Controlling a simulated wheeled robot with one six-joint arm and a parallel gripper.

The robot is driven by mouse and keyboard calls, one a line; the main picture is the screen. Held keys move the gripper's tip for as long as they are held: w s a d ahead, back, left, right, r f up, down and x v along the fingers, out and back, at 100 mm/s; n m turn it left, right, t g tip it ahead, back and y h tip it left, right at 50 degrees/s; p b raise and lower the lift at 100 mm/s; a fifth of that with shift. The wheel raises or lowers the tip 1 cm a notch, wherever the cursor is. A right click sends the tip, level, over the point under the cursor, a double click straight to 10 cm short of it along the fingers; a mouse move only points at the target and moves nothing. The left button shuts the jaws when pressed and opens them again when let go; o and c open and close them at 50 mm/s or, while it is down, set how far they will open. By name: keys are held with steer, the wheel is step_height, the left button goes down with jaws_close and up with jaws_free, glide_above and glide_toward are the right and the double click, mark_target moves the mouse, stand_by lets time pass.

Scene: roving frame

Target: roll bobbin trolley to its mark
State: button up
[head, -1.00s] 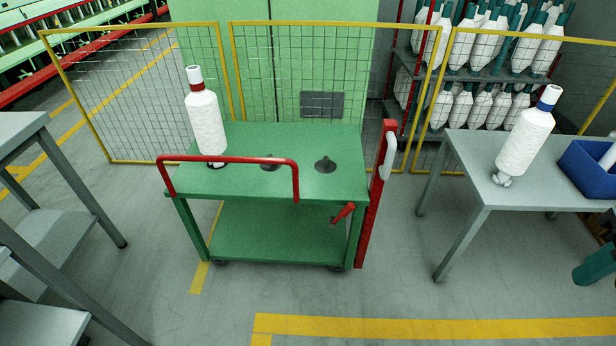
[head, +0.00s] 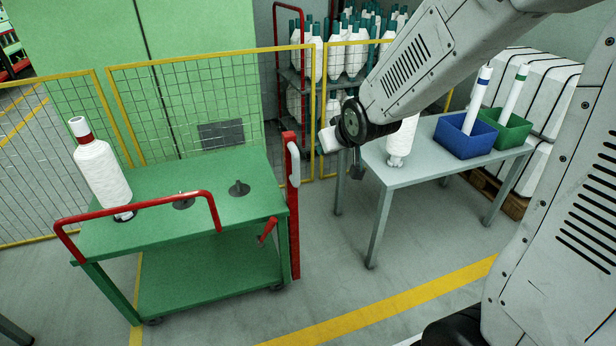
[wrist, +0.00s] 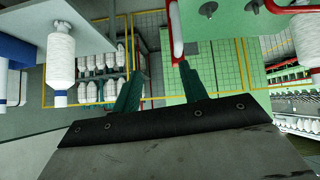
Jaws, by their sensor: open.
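The green bobbin trolley (head: 215,190) stands on the floor at the left of the head view. It has a red rail in front, a red post (head: 293,215) with a white grip (head: 293,163) at its right end, and a red lever (head: 267,231). A white bobbin with a red band (head: 101,175) stands on its top, beside two empty dark pegs. My gripper (head: 357,163) is right of the post, apart from it and partly hidden by my wrist. In the wrist view my gripper (wrist: 160,73) is open and empty, its teal fingers spread. I cannot tell which floor marking is the trolley's mark.
A grey table (head: 405,175) at the right holds a white bobbin (head: 403,138), a blue bin (head: 465,140) and a green bin (head: 506,135). Yellow mesh fencing (head: 185,105) stands behind the trolley. A yellow floor line (head: 400,305) crosses clear floor in front.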

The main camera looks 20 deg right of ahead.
steer(key=w+a+f+t+y, duration=0.2)
steer(key=w+f+t, duration=0.2)
steer(key=w+f, duration=0.55)
steer(key=n+t+y, duration=0.1)
steer(key=t+y, duration=0.1)
steer(key=t, duration=0.2)
glide_toward(298, 165)
steer(key=d+x, duration=0.1)
steer(key=x, duration=0.2)
steer(key=shift+a+x, duration=0.15)
steer(key=shift+x, duration=1.3)
steer(key=shift+a+x, duration=0.15)
steer(key=shift+x, duration=1.25)
steer(key=shift+a+x, duration=0.2)
steer(key=shift+x, duration=1.25)
steer(key=shift+s, duration=0.15)
jaws_close()
steer(key=d, duration=1.2)
steer(key=shift+d, duration=0.1)
steer(key=d, duration=1.1)
steer(key=shift+d, duration=0.35)
